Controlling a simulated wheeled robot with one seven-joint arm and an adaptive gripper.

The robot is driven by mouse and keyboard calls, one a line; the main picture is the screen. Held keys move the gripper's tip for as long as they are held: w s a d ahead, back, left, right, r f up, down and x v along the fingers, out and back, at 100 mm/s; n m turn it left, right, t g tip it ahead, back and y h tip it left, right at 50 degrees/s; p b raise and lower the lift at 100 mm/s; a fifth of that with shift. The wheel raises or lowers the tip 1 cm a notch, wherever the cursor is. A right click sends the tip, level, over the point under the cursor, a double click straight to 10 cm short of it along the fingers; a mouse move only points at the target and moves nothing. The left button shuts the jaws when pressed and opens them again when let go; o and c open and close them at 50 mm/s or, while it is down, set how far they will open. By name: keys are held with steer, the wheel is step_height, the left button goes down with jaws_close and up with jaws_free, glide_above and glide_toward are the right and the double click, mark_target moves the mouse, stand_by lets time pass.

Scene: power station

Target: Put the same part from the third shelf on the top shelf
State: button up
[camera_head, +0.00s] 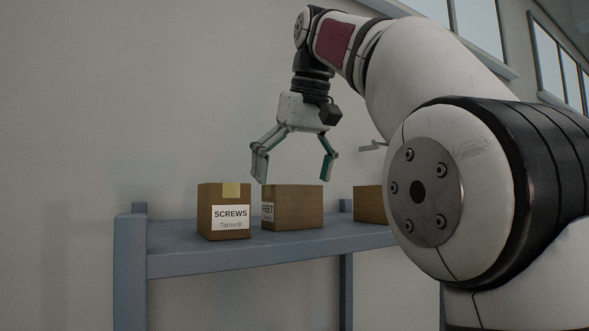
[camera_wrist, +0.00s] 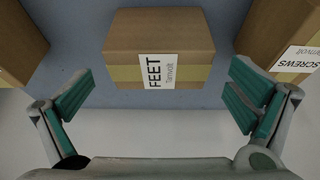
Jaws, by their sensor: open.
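My gripper (camera_head: 293,172) is open and empty, pointing down above the blue-grey shelf (camera_head: 190,255). No third shelf is in view.
Another brown box (camera_head: 369,204) stands further right on the shelf, partly hidden behind my arm; its label is not visible. A box also shows at the left edge of the wrist view (camera_wrist: 15,45). A plain wall (camera_head: 150,90) stands behind the shelf. Bare shelf lies between the boxes.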

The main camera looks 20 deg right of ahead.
steer(key=shift+v, duration=1.1)
